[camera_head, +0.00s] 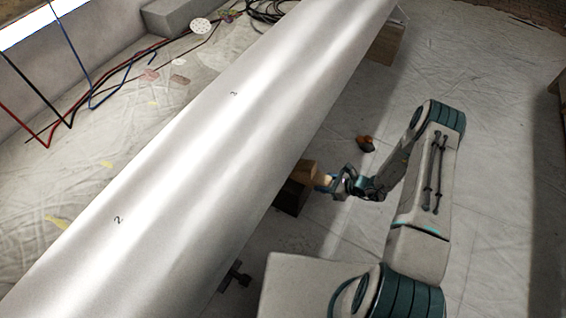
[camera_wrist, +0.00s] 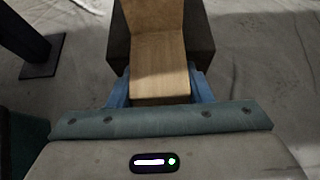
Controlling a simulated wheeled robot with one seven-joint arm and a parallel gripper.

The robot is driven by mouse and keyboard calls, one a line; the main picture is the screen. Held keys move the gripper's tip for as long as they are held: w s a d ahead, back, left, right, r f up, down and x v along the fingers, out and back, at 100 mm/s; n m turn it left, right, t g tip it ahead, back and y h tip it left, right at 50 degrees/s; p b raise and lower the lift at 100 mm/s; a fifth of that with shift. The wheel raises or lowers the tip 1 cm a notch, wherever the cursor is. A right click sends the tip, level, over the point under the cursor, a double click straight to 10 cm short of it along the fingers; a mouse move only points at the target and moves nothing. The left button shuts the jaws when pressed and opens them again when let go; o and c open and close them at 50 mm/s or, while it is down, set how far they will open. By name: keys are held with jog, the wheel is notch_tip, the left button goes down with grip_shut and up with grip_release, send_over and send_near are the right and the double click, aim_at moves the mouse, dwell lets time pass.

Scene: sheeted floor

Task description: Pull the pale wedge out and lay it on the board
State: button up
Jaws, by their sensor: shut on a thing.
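The pale wedge (camera_head: 304,170) is a tan wooden piece at the right edge of the long white body, on top of a dark block (camera_head: 290,196). In the wrist view the wedge (camera_wrist: 161,62) runs from the dark block (camera_wrist: 203,42) toward me, between my blue fingers. My gripper (camera_head: 325,181) is shut on the near end of the wedge; it also shows in the wrist view (camera_wrist: 160,88). The wedge's far end runs out of the wrist view, and the white body hides part of it in the head view. I cannot make out a separate board.
The long white body (camera_head: 190,150) crosses the head view diagonally. A brown block (camera_head: 386,44) stands beneath its far end. A black foot (camera_head: 235,277) is near its lower edge. A small orange-brown object (camera_head: 365,143) lies on the sheeted floor. Floor at the right is mostly clear.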

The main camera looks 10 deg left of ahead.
jog(key=s+d, duration=0.2)
jog(key=d, duration=0.4)
jog(key=shift+r, duration=0.2)
jog(key=shift+s, duration=0.15)
dwell(0.5)
